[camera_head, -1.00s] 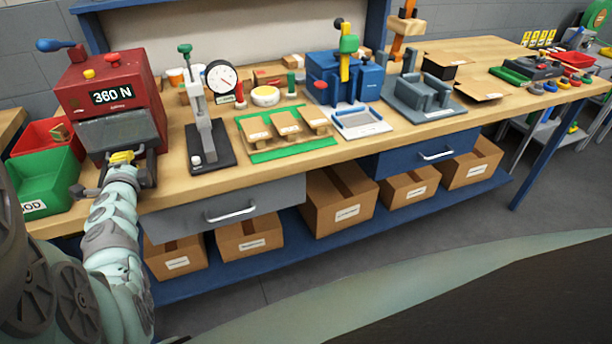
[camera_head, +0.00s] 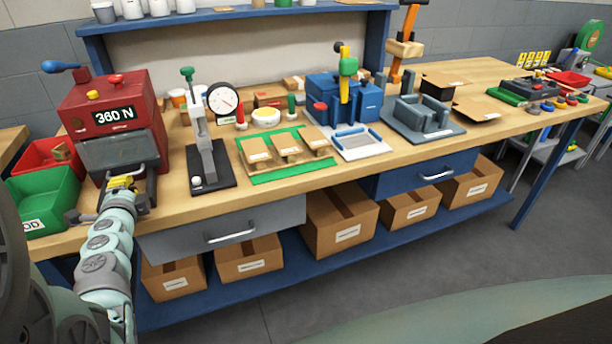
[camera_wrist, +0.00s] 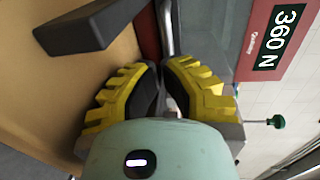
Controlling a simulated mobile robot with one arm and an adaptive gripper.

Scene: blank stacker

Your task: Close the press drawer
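The red press (camera_head: 88,98) with the "360 N" display stands at the left end of the bench. Its grey front (camera_head: 120,153) has a metal handle bar low down, which also shows in the wrist view (camera_wrist: 165,28). My gripper (camera_head: 120,182) is at the front of the press, low over the bench. In the wrist view its yellow-ribbed fingers (camera_wrist: 160,68) are close together, with their tips just by the bar. Whether the bar lies between them is hidden. How far any press drawer stands out cannot be told.
Green (camera_head: 42,203) and red (camera_head: 40,158) bins stand left of the press. A black-based stand (camera_head: 212,172) is to its right. A grey bench drawer (camera_head: 230,228) and a blue one (camera_head: 420,172) sit below the top. A dark block (camera_wrist: 95,25) is close beside my gripper.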

